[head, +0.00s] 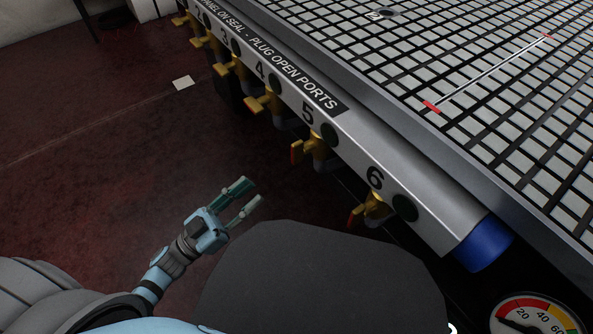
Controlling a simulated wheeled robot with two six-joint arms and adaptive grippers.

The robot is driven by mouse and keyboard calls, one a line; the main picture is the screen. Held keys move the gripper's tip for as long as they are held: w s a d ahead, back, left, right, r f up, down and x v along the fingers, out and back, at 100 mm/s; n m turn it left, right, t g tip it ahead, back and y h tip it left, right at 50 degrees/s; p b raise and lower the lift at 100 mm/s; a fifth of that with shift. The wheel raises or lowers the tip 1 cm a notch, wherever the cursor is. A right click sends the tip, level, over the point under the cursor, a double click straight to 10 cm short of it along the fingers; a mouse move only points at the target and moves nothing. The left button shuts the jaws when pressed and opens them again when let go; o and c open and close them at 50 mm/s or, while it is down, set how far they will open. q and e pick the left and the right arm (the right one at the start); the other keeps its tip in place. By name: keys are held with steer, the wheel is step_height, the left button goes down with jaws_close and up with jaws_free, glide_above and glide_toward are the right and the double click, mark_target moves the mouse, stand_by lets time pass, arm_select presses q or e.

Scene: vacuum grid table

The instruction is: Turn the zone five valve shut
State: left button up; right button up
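The zone five valve (316,147) is a brass valve under the black number 5 on the grey manifold pipe (345,135). Its handle (297,151) sticks out to the left and shows a red-orange end. My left gripper (249,195) is open and empty, below and to the left of the valve, apart from it. Its two fingers point up and right. My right gripper is not in view.
The zone six valve (372,209) and zone four valve (265,103) sit on either side along the pipe. A blue end cap (482,245), a gauge (538,316) and the grid table (500,110) are at the right. Dark red floor (110,140) is open at the left.

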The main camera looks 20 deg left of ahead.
mark_target(292, 155)
arm_select(q)
steer(key=x, duration=1.4)
steer(key=shift+w+r, duration=0.1)
steer(key=shift+r, duration=0.15)
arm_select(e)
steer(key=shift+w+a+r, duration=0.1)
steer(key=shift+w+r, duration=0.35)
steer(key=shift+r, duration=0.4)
arm_select(q)
steer(key=shift+c, duration=0.6)
jaws_close()
